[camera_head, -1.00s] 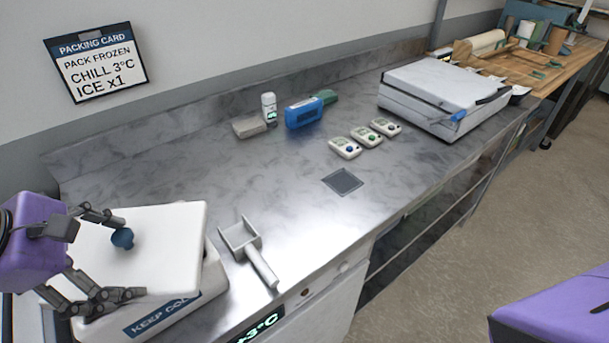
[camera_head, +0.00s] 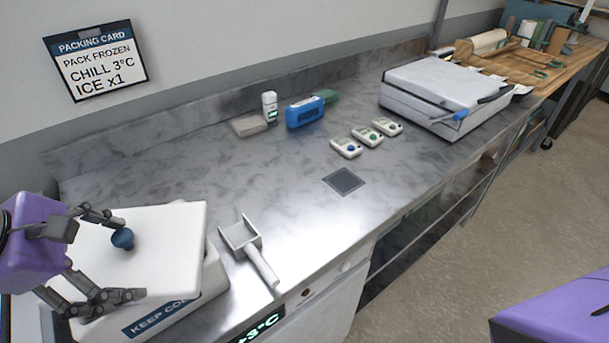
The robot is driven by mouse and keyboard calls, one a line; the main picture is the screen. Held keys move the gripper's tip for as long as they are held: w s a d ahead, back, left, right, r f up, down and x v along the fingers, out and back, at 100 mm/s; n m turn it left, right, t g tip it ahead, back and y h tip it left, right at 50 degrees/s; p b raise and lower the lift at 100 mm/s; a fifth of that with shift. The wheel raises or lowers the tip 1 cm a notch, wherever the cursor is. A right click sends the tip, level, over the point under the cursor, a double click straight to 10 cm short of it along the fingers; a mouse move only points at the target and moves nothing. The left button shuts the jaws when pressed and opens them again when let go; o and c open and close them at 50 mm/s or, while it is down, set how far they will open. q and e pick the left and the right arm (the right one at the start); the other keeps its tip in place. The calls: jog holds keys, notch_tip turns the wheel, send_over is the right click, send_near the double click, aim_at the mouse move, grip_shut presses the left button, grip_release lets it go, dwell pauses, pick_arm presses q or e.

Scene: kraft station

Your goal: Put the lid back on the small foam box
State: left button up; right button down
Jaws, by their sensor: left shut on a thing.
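The small foam box (camera_head: 215,275) is white, with a "KEEP COOL" label, at the lower left. Its white lid (camera_head: 165,245) has a blue knob (camera_head: 122,238). The lid is over the box, with the box's rim showing past its right side. The lid looks shifted left; whether it touches the rim or hangs just above it, I cannot tell. My left gripper (camera_head: 130,258) is shut on the lid, with dark fingers on either side of the knob. Their exact contact is unclear. My right gripper is out of view.
A grey scoop (camera_head: 248,250) lies close to the box's right. A dark square pad (camera_head: 343,181), several small devices (camera_head: 366,136), a blue pack (camera_head: 304,112), a white bottle (camera_head: 269,106) and a large white case (camera_head: 440,90) stand farther along the steel counter. Its middle has free room.

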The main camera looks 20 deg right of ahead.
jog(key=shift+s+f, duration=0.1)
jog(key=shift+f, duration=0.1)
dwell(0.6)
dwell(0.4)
pick_arm(q)
jog(key=o, duration=1)
jog(key=shift+r+p, duration=1.25)
jog(key=shift+r, duration=2.3)
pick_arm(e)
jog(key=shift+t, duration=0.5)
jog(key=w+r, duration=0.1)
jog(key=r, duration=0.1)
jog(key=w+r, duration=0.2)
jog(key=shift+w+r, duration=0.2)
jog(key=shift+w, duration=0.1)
pick_arm(q)
jog(key=shift+c, duration=0.5)
grip_shut()
